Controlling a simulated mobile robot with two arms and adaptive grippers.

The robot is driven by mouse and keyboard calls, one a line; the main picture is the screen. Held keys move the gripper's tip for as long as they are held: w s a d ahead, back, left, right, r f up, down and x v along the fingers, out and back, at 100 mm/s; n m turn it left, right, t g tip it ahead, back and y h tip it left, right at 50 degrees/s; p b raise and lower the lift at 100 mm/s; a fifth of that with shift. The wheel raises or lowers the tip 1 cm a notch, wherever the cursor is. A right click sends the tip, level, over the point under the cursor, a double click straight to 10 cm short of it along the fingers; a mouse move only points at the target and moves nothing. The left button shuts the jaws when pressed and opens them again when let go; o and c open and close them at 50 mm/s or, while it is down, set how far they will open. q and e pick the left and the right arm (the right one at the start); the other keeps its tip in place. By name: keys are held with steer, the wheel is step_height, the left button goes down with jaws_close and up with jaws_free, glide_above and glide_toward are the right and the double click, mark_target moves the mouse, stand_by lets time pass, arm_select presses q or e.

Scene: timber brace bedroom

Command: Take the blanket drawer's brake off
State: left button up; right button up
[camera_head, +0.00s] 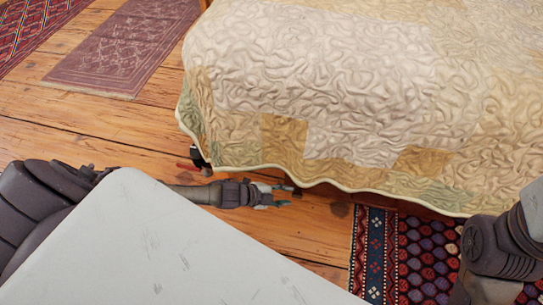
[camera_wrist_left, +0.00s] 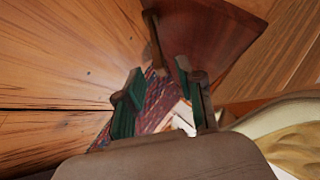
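A bed under a patchwork quilt (camera_head: 330,90) fills the upper right of the head view. A small black part with a red strip (camera_head: 190,166) shows low at its left corner; I cannot tell whether it is the brake. My left gripper (camera_head: 280,196) is low by the quilt's hanging edge. In the left wrist view its green-padded fingers (camera_wrist_left: 158,72) are apart, with nothing held between them. Beyond them is a reddish-brown wooden panel (camera_wrist_left: 215,40), perhaps the drawer, with a thin brown post (camera_wrist_left: 153,40) at its left edge. The quilt hides most under the bed.
A patterned rug (camera_head: 400,255) lies at lower right, and two more rugs (camera_head: 125,45) lie at upper left. The plank floor (camera_head: 80,125) left of the bed is bare. My right arm shows at the lower right corner, its gripper outside the frame.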

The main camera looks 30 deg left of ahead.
arm_select(q)
steer(key=v, duration=0.6)
steer(key=shift+s+a+r, duration=0.15)
steer(key=shift+s, duration=0.05)
